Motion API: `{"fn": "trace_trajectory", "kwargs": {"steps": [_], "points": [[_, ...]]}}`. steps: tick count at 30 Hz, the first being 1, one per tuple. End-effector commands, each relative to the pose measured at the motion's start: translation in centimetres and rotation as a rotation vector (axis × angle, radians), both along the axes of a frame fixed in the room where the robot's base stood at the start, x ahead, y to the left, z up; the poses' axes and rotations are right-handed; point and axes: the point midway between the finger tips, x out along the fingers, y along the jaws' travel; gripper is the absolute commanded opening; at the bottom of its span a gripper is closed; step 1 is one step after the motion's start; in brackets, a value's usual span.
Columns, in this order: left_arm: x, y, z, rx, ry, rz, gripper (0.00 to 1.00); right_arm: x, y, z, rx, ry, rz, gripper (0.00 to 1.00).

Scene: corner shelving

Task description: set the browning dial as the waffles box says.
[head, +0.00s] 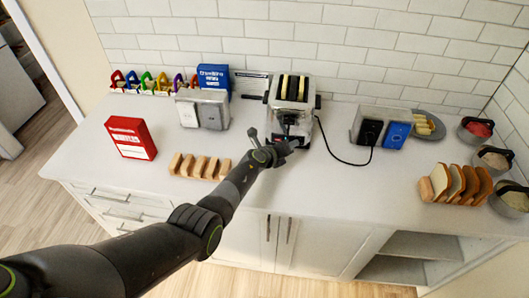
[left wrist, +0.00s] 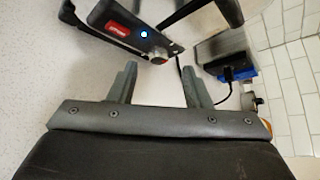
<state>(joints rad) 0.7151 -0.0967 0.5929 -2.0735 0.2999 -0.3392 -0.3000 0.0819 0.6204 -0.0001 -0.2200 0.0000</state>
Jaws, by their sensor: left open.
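My left arm reaches across the counter, and my left gripper (head: 284,146) is at the toaster's lower front. In the left wrist view the gripper (left wrist: 158,82) is open, its fingers apart and nothing between them. A round knob, likely the browning dial (left wrist: 158,53), is just beyond the fingers, apart from them; its setting cannot be read. A red box (head: 130,138) and a blue box (head: 213,77) stand to the left; their print is too small to tell which is waffles.
Sliced bread (head: 456,184) and bowls (head: 493,158) sit far right.

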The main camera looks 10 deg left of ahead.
Motion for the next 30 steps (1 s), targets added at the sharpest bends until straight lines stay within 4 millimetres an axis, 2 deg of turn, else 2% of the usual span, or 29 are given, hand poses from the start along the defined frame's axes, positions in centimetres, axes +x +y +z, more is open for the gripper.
{"fn": "trace_trajectory", "kwargs": {"steps": [8, 20, 30], "points": [[-2.0, 1.2, 0.8, 0.003, 0.003, 0.005, 0.44, 0.0, 0.0, 1.0, 0.000, 0.000, 0.000, 0.36], [-4.8, 2.7, 2.2, 0.001, 0.002, 0.004, 0.44, 0.0, 0.0, 0.9, 0.000, 0.000, 0.000, 0.36], [-7.9, 4.5, 3.7, 0.003, 0.002, 0.005, 0.44, 0.0, 0.1, 1.1, 0.001, 0.000, -0.001, 0.36]]}}
